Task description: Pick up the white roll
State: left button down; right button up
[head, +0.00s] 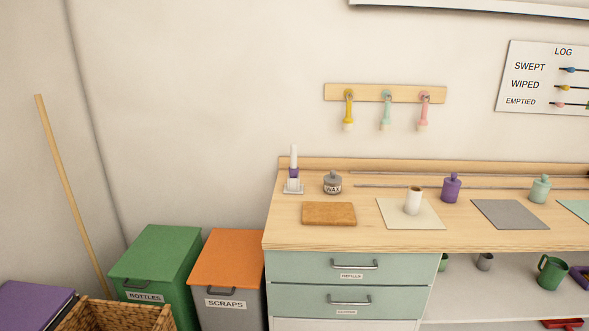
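A small white roll (413,201) stands upright on a cream mat (393,215) on the wooden counter. Its top shows a brownish opening. Nothing touches it but the mat. Neither of my grippers shows in the head view.
On the counter (290,230) are a brush in a holder (293,186), a grey wax pot (333,184), a brown board (329,214), a purple bottle (451,188), a grey mat (510,214) and a mint bottle (540,189). Green (160,253) and orange-lidded bins (229,248) stand left.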

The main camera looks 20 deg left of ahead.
aim_at(414, 198)
jog(key=i+l+u, duration=0.1)
jog(key=i, duration=0.35)
jog(key=i+l+u, duration=0.15)
jog(key=i, duration=0.25)
